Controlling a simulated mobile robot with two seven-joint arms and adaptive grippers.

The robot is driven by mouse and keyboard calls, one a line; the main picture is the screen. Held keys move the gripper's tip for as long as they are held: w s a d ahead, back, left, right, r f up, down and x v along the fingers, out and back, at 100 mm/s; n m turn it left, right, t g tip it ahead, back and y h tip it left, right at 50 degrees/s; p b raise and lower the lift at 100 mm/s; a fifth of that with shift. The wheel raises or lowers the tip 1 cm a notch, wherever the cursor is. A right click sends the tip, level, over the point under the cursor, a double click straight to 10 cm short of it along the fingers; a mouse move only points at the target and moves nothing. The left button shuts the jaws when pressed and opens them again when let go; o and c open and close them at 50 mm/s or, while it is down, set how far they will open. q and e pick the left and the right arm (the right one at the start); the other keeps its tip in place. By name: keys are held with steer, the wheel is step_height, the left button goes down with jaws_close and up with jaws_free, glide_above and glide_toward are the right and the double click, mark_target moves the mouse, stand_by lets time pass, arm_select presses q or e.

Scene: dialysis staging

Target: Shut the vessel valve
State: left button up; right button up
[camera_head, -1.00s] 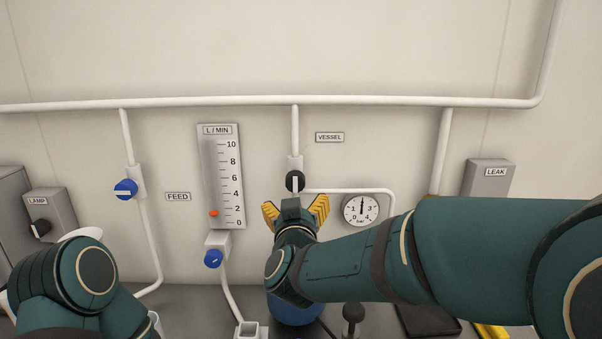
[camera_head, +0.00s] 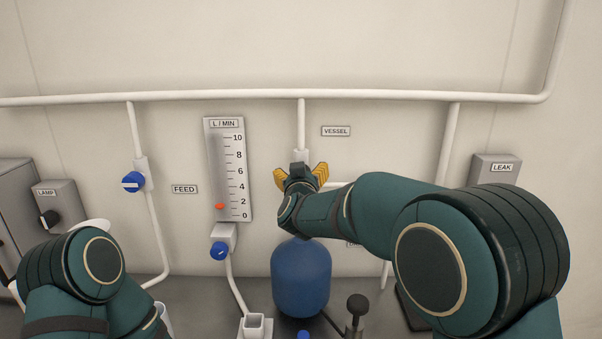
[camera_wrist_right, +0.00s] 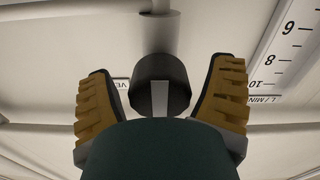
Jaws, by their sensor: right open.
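The vessel valve's black knob (camera_wrist_right: 160,85) shows in the right wrist view, with a pale stripe running along the pipe's line. In the head view my right gripper hides this knob; the pale valve body (camera_head: 301,157) shows just above it, left of the VESSEL label (camera_head: 336,131). My right gripper (camera_head: 301,174) is open, with its yellow fingers pointing at the wall. In the wrist view the fingers stand on either side of the knob, with a visible gap on each side. My left arm shows at the lower left, but its gripper is out of view.
A blue tank (camera_head: 300,280) stands below my right gripper. The flow meter (camera_head: 228,170) and its blue knob (camera_head: 219,251) are to the left. The blue feed knob (camera_head: 133,182) is farther left. A leak box (camera_head: 492,172) is at the right.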

steer(key=shift+c, duration=0.3)
steer(key=c, duration=1.1)
steer(key=shift+c, duration=0.2)
arm_select(q)
steer(key=shift+f, duration=0.2)
arm_select(e)
steer(key=shift+m, duration=0.3)
steer(key=m+b, duration=0.3)
steer(key=m, duration=0.1)
steer(key=shift+f, duration=0.15)
steer(key=m+b, duration=0.3)
steer(key=m, duration=0.3)
steer(key=shift+d+m, duration=0.1)
steer(key=shift+m, duration=0.2)
steer(key=m+b, duration=0.2)
steer(key=m, duration=0.1)
steer(key=shift+m, duration=0.3)
arm_select(q)
step_height(320, 180, down, 10)
steer(key=s+b, duration=0.1)
steer(key=b, duration=0.1)
steer(key=shift+g, duration=0.3)
arm_select(e)
steer(key=shift+m, duration=1.5)
arm_select(q)
steer(key=shift+d, duration=0.1)
